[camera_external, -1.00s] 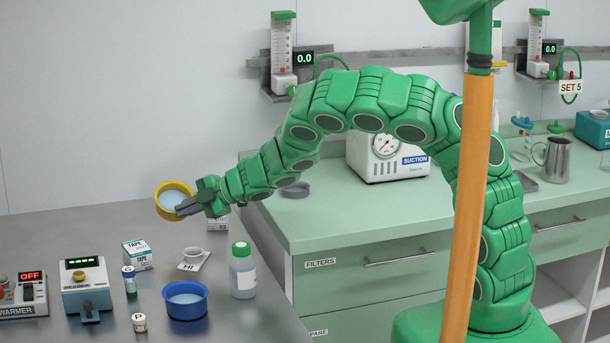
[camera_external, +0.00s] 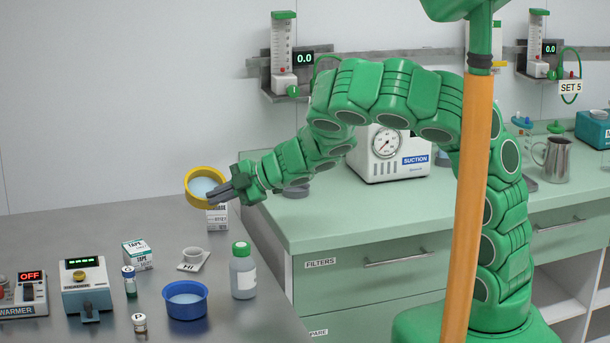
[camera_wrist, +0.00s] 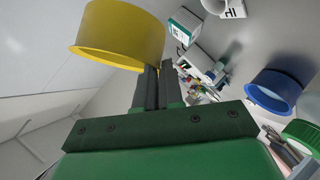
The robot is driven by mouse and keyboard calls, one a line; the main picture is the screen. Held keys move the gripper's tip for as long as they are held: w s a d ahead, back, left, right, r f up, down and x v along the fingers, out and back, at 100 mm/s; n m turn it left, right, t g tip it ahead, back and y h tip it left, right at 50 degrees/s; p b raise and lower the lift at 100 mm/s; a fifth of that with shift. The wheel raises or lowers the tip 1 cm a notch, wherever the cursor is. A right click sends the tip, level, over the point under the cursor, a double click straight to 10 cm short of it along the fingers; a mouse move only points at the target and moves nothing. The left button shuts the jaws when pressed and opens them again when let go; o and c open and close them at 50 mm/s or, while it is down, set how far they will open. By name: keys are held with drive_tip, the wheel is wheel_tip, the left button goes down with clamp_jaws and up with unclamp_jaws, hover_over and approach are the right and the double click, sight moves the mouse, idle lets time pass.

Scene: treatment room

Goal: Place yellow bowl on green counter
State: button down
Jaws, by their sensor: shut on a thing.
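The yellow bowl (camera_external: 206,186) hangs in the air above the right part of the grey metal table, with something pale inside it. My gripper (camera_external: 220,196) is shut on the bowl's rim at its right side. In the wrist view, the yellow bowl (camera_wrist: 120,38) is at the top, with the dark fingers (camera_wrist: 156,82) at its lower right edge. The green counter (camera_external: 360,214) is right of the bowl, beneath my arm.
On the metal table (camera_external: 60,215) are a blue bowl (camera_external: 187,308), a green-capped bottle (camera_external: 243,272), tape boxes (camera_external: 138,254) and small vials. The counter holds a suction unit (camera_external: 392,155) and a small grey dish (camera_external: 296,190). The counter's front middle is clear.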

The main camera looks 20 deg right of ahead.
sight(218, 182)
drive_tip(key=w+d+m+t+h, duration=0.1)
drive_tip(key=w, duration=0.1)
drive_tip(key=w+d+r+m+t+h, duration=0.1)
drive_tip(key=w+d+m, duration=0.1)
drive_tip(key=w+d+m+t, duration=0.1)
drive_tip(key=w, duration=0.1)
drive_tip(key=shift+d+r+m+h, duration=0.15)
drive_tip(key=shift+r+m+h, duration=0.25)
drive_tip(key=w+d+r+m+t+h, duration=0.1)
drive_tip(key=w+d+r+m+h, duration=0.1)
drive_tip(key=d+m+h, duration=0.4)
drive_tip(key=w+d+r+m+t+h, duration=0.2)
drive_tip(key=d+r+m+h, duration=0.15)
drive_tip(key=d+m, duration=0.4)
drive_tip(key=s+d+m+g+h, duration=0.7)
drive_tip(key=s+d+m, duration=0.7)
drive_tip(key=s, duration=0.3)
drive_tip(key=shift+r+m+h, duration=0.2)
drive_tip(key=shift+m+h, duration=0.15)
drive_tip(key=shift+h, duration=0.5)
drive_tip(key=shift+a, duration=0.1)
